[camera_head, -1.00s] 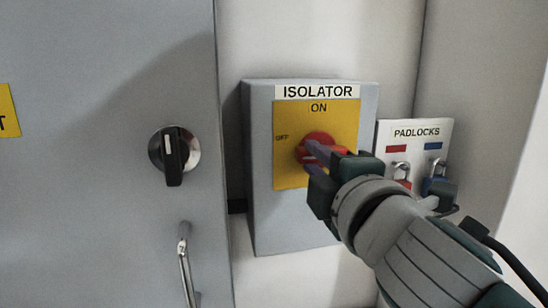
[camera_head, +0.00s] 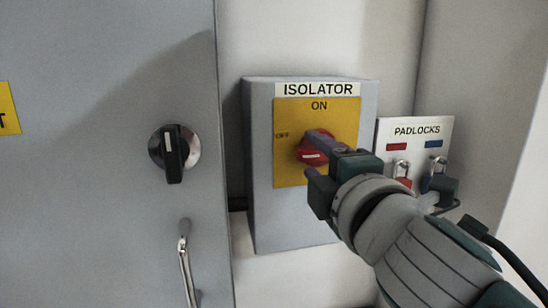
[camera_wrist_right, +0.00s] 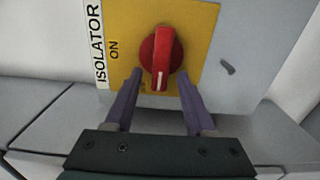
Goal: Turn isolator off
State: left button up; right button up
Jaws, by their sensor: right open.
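The isolator box (camera_head: 260,200) is a grey box on the wall with a yellow plate (camera_head: 345,115) marked ON at the top and OFF at the left. Its red rotary handle (camera_head: 311,157) lies about level, and its white mark faces the OFF side. The handle (camera_wrist_right: 161,60) also shows in the right wrist view. My right gripper (camera_head: 311,153) is open at the handle. In the right wrist view its purple fingers (camera_wrist_right: 159,74) stand on either side of the handle's lower end with gaps visible. The upper finger covers part of the handle in the head view. My left gripper is out of view.
A padlock panel (camera_head: 417,132) with a red and a blue padlock is just right of the isolator, close behind my right wrist. A grey cabinet door on the left carries a black rotary switch (camera_head: 174,154) and a metal handle (camera_head: 186,262).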

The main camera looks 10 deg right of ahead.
jog(key=s+b, duration=0.2)
jog(key=s, duration=0.8)
jog(key=shift+d, duration=0.15)
